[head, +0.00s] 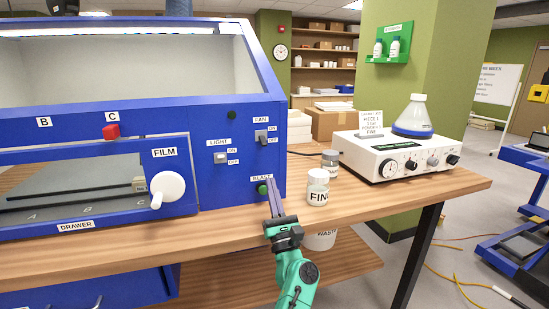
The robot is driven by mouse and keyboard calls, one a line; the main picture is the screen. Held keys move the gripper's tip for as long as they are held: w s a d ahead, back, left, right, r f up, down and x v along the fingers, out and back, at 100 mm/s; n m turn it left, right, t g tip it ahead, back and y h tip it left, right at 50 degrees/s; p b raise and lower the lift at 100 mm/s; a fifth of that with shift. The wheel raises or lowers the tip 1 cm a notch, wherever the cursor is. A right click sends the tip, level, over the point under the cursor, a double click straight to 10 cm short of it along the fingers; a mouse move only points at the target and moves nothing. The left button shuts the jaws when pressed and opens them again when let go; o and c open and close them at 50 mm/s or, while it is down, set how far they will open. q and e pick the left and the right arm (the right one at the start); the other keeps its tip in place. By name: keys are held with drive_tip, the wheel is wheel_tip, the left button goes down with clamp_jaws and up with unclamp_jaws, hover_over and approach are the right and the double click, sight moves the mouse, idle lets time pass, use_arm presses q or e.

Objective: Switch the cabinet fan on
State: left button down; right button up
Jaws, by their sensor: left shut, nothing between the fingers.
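The blue cabinet (212,180) stands on the wooden bench. Its fan switch (262,137) is a small grey switch under the FAN label, with ON above OFF, at the right of the front panel. I cannot tell which way it is set. My left gripper (269,184) is shut and empty, its fingertips pointing up, below the fan switch and beside the green button (263,189) under a partly hidden label. I cannot tell if the tips touch the panel. My right gripper is not in view.
A light switch (220,158) sits left of the fan switch. A white FILM knob (167,188) sticks out further left. A labelled jar (318,187) and a white device (392,155) with a flask (413,117) stand right of the cabinet.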

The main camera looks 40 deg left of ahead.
sight(263, 141)
use_arm(q)
drive_tip(key=p+x, duration=0.3)
drive_tip(key=x, duration=0.7)
drive_tip(key=shift+p, duration=0.3)
